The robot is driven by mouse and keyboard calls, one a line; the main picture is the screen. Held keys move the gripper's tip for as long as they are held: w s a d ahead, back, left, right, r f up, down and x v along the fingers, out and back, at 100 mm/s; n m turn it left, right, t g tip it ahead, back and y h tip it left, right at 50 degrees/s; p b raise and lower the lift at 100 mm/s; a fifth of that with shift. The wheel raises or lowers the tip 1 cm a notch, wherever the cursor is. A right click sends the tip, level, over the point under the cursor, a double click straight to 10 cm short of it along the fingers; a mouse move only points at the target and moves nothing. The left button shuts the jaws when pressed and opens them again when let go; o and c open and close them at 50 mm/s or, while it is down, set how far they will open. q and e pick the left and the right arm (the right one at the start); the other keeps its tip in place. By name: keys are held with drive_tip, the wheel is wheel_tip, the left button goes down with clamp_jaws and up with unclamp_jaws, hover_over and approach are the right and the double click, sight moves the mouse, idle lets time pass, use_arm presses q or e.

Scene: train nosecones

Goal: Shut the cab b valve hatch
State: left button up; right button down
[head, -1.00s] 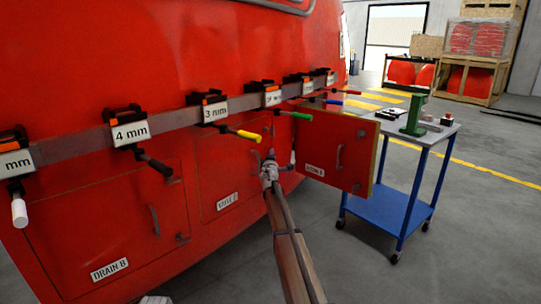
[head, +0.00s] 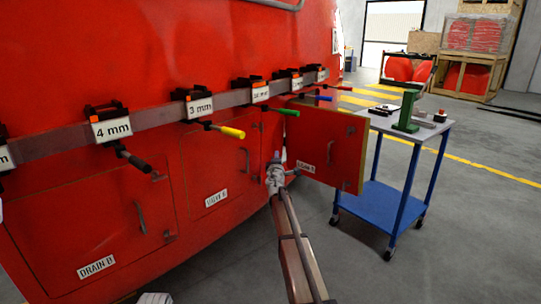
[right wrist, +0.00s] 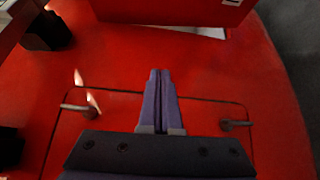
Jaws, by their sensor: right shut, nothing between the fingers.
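The valve hatch (head: 218,170), a red panel labelled VALVE with a grey handle, looks flush with the red cab, between the DRAIN B hatch (head: 95,225) and a hatch standing open (head: 345,140). The open hatch's label is too small to read surely. My right gripper (head: 275,163) is shut and empty, at the right side of the valve hatch and left of the open one. In the right wrist view its fingers (right wrist: 160,80) point over an outlined red panel (right wrist: 110,105) with a handle at each side. I cannot tell whether they touch. My left gripper is not identifiable.
A grey rail (head: 150,118) with tagged clamps and coloured handles runs across the cab above the hatches. A blue cart (head: 385,205) with a green tool (head: 407,112) stands right of the open hatch. The floor at the lower right is clear.

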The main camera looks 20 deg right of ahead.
drive_tip(key=shift+s+d+f, duration=0.1)
drive_tip(key=shift+s+d, duration=0.3)
drive_tip(key=shift+s, duration=0.45)
drive_tip(key=shift+s+d+r, duration=0.1)
drive_tip(key=shift+s+d, duration=0.3)
drive_tip(key=shift+s, duration=0.4)
drive_tip(key=shift+s+d+f, duration=0.1)
drive_tip(key=shift+s+d, duration=0.3)
drive_tip(key=shift+s, duration=0.45)
drive_tip(key=s+a+r+m+g+h+p, duration=0.1)
drive_tip(key=s+a+r+m+g+p, duration=0.25)
drive_tip(key=s+a+p, duration=0.35)
drive_tip(key=s+a+r+m+g+h+p, duration=0.1)
drive_tip(key=s+a+r+m+g+p, duration=0.1)
drive_tip(key=s+a+m+p, duration=0.55)
drive_tip(key=s+a+f+n+g+y+p, duration=0.2)
drive_tip(key=s+a+g+y+p, duration=0.7)
drive_tip(key=s+a, duration=2.2)
drive_tip(key=s+f+g+p, duration=0.1)
drive_tip(key=s+g, duration=0.1)
drive_tip(key=s, duration=0.1)
drive_tip(key=shift+p, duration=0.3)
drive_tip(key=shift+a, duration=0.1)
